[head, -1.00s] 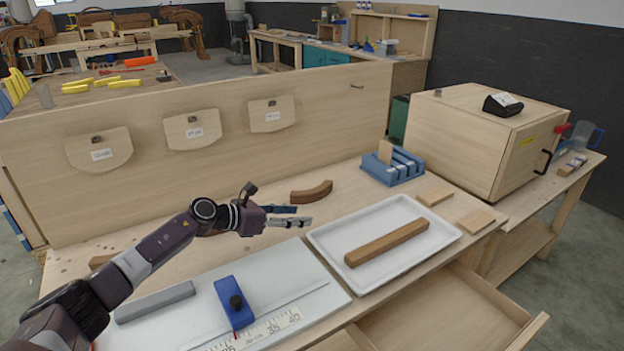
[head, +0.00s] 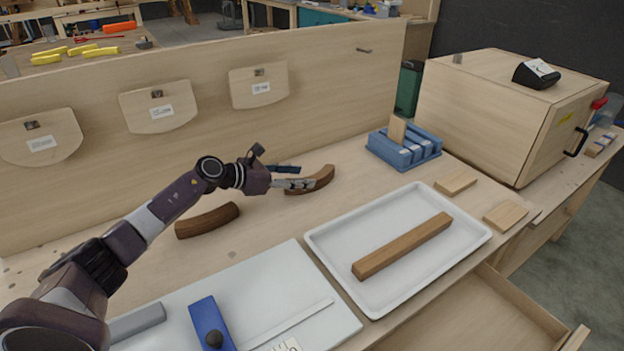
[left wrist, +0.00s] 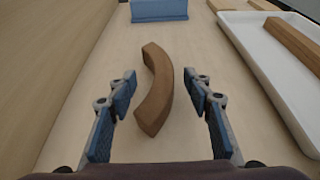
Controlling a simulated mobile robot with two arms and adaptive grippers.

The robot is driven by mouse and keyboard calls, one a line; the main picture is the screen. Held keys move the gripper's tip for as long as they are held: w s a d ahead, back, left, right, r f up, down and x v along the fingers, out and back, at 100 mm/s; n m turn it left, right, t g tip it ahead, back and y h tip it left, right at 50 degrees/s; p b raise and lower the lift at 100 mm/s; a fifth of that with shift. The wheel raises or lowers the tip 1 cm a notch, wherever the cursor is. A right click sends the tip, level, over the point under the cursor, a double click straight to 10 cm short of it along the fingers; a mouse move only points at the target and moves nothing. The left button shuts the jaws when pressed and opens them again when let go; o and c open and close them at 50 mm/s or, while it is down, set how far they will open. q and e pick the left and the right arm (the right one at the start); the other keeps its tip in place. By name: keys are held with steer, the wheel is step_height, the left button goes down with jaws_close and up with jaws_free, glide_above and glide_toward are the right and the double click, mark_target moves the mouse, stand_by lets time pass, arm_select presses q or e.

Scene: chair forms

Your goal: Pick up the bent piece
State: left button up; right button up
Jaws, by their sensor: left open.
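A curved brown wooden piece (head: 322,180) lies on the bench behind the white tray. It also shows in the left wrist view (left wrist: 157,88), between and just ahead of my fingers. My left gripper (head: 296,177) is open at this piece, and its fingers (left wrist: 161,108) stand on either side with gaps. In the head view the near finger hides part of the piece. My right gripper is not in view.
A white tray (head: 318,240) holds a straight wooden bar (head: 403,245). A blue slotted holder (head: 376,147) stands beyond the curved piece. A wooden back panel (head: 330,90) runs behind. A blue stop block (head: 210,325) sits on a pale board (head: 280,275). An open drawer (head: 470,320) is at front right.

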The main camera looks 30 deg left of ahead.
mark_target(313, 177)
arm_select(q)
steer(key=p+x, duration=0.1)
steer(key=x, duration=0.4)
steer(key=shift+d, duration=0.2)
steer(key=shift+s, duration=0.1)
jaws_close()
